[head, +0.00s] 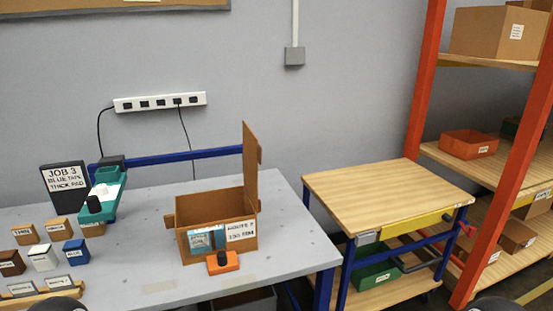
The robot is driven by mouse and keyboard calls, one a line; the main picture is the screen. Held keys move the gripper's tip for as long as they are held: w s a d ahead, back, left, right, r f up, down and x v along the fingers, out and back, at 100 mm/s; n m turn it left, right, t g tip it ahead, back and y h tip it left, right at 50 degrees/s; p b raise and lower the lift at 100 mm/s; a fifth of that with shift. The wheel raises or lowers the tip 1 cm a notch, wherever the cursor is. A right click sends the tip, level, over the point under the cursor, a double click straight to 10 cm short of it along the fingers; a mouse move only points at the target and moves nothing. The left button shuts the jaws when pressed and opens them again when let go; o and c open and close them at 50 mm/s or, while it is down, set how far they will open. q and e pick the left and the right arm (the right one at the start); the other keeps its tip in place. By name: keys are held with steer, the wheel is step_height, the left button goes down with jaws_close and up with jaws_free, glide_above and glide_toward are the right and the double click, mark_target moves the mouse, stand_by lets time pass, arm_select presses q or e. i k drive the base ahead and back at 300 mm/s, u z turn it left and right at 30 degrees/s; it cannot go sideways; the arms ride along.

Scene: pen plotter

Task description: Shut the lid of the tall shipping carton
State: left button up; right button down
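An open brown carton (193,251) stands on the grey table, with a white label and a blue-and-white patch on its front. A tall brown flap (250,165) stands upright along its right side, so the top is open. I cannot tell what lies inside. Neither gripper is in view; only dark rounded parts, probably mine, show at the bottom edge.
An orange block with a black knob (223,263) sits close in front of the carton. A teal device (104,193) and several small labelled boxes stand left. A blue rail (185,156) runs behind. A wooden-topped cart (385,187) stands right, and the table's right part (285,235) is clear.

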mark_target(251, 150)
steer(key=u, duration=0.1)
steer(key=i, duration=0.9)
steer(key=z, duration=0.1)
